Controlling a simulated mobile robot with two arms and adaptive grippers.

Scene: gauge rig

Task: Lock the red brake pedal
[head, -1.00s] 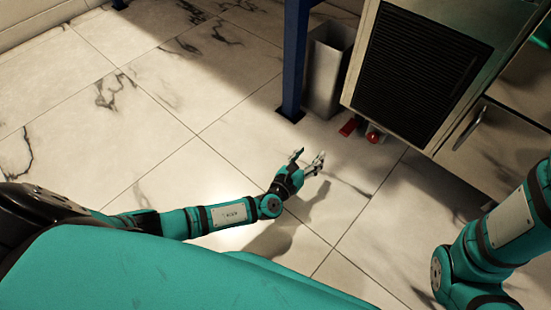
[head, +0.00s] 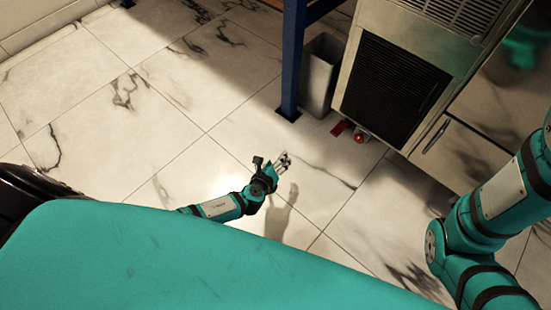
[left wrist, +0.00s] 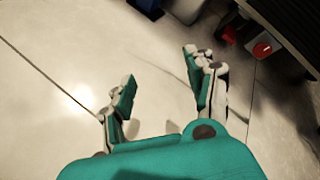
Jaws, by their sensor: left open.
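Two small red parts sit low by the floor at the cabinet's near left corner in the head view. One is a flat red pedal (head: 339,128); the other is a rounded red piece (head: 359,139) just right of it. I cannot tell for sure which is the brake pedal. In the left wrist view the rounded piece (left wrist: 262,49) is at upper right, with a darker red part (left wrist: 229,33) beside it. My left gripper (head: 283,160) is open and empty above the floor, left of and nearer than both. Its spread fingers (left wrist: 160,66) show in the wrist view. My right gripper is out of view.
The metal cabinet (head: 469,135) with a dark grille (head: 392,95) stands above the red parts. A grey bin (head: 319,80) and a blue post (head: 292,60) stand left of them. The tiled floor (head: 150,130) is clear.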

